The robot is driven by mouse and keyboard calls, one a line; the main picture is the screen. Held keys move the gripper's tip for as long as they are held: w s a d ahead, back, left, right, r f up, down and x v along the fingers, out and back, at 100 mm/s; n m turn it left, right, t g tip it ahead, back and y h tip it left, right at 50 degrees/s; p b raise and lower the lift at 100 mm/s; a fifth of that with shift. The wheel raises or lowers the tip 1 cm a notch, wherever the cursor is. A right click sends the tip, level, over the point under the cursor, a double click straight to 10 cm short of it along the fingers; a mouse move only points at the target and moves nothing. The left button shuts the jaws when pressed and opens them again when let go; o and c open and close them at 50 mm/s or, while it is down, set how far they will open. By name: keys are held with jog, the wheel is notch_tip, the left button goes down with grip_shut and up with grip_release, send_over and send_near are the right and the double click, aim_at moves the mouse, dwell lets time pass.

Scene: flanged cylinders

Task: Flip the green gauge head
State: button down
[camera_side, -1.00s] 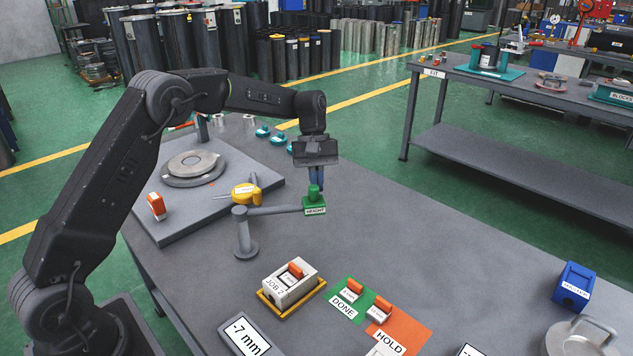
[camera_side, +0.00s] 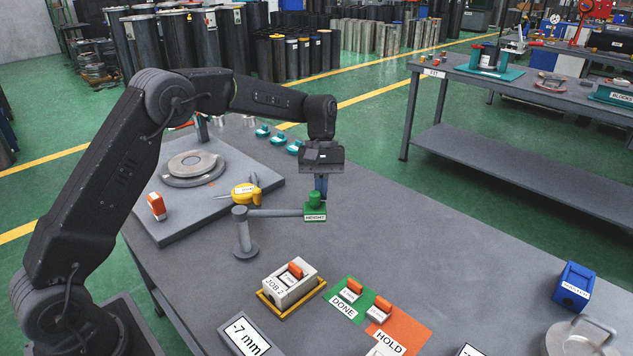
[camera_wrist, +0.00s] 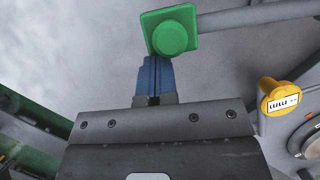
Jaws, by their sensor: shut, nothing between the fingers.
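The green gauge head (camera_side: 315,209), labelled HEIGHT, sits at the end of a grey horizontal arm (camera_side: 275,212) on a grey post (camera_side: 243,235). Its round green knob stands upright on top. In the wrist view the green head (camera_wrist: 172,32) lies just beyond my fingertips. My gripper (camera_side: 321,190) points down with its blue fingers shut and empty. The fingers are right behind and beside the green knob in the side view. In the wrist view the fingertips (camera_wrist: 155,62) reach the near edge of the head; I cannot tell whether they touch it.
A yellow gauge (camera_side: 246,191) lies on the grey plate (camera_side: 190,226) with stacked flanged discs (camera_side: 193,165). An orange-tagged JOB 2 block (camera_side: 290,285), the green DONE card (camera_side: 345,310) and the orange HOLD card (camera_side: 400,330) lie in front.

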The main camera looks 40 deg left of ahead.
jog(key=shift+s+d+m+g+y, duration=0.2)
jog(key=shift+s+d+m+y, duration=0.35)
jog(key=shift+s+d+m, duration=1.2)
jog(key=shift+s+d+m+g+y, duration=0.2)
jog(key=shift+s+d+m+y, duration=0.4)
jog(key=shift+s+d+m, duration=1.15)
jog(key=shift+s+d+m+g+y, duration=0.2)
jog(key=shift+s+d+m+y, duration=0.35)
jog(key=shift+s+m, duration=1.35)
jog(key=shift+s+n, duration=0.6)
jog(key=shift+s, duration=0.05)
jog(key=shift+w, duration=0.1)
jog(key=shift+w, duration=0.35)
jog(key=w+r, duration=0.7)
jog(key=r, duration=0.2)
jog(key=shift+r, duration=0.2)
